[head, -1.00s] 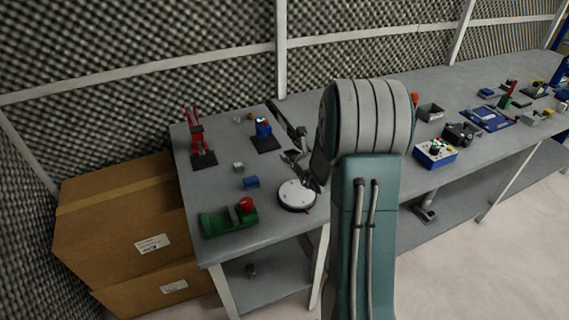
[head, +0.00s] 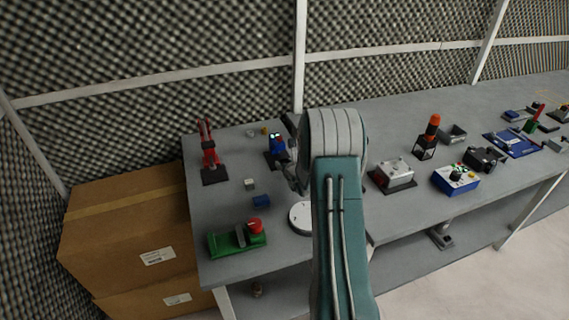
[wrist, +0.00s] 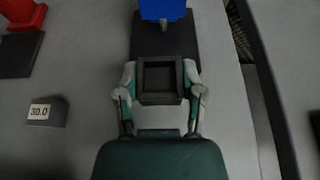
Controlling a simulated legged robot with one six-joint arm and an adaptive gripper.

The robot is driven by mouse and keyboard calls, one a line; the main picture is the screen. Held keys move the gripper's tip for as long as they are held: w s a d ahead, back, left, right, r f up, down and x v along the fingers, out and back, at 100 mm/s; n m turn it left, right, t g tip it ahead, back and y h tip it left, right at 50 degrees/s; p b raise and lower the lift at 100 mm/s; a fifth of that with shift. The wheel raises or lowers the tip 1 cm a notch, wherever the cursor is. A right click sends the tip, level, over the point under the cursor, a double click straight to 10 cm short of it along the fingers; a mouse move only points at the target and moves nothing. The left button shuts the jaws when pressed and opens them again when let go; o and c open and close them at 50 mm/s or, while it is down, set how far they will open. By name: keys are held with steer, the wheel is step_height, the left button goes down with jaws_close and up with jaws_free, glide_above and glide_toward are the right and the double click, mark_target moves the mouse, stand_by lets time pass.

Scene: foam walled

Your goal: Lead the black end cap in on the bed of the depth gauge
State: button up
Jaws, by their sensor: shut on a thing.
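The depth gauge is a blue device (head: 277,142) on a black base, at the back left of the bench. In the wrist view its blue body (wrist: 163,9) is at the top, with a small grey tip below it over the black bed (wrist: 150,42). My gripper (wrist: 160,82) is shut on the black end cap (wrist: 160,98), a square piece with a hollow face, held between both fingers. The cap overlaps the near end of the bed in that view; I cannot tell whether they touch. In the head view my arm hides the cap and most of my gripper.
A red press (head: 210,160) stands left of the gauge. A grey block marked 30.0 (wrist: 46,111), a blue block (head: 262,201), a white disc (head: 300,217) and a green fixture with a red knob (head: 237,240) are nearby. The foam wall is close behind.

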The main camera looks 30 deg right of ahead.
steer(key=shift+w+d+f, duration=0.45)
steer(key=shift+w+f, duration=0.1)
steer(key=shift+f, duration=0.25)
steer(key=shift+w+d+f, duration=0.1)
steer(key=shift+w+f, duration=0.2)
steer(key=shift+f, duration=0.15)
steer(key=shift+w, duration=0.8)
steer(key=shift+w+d, duration=0.25)
steer(key=shift+w, duration=0.6)
steer(key=shift+w+d, duration=0.25)
steer(key=shift+w, duration=0.55)
steer(key=o, duration=1.1)
steer(key=shift+o, duration=0.2)
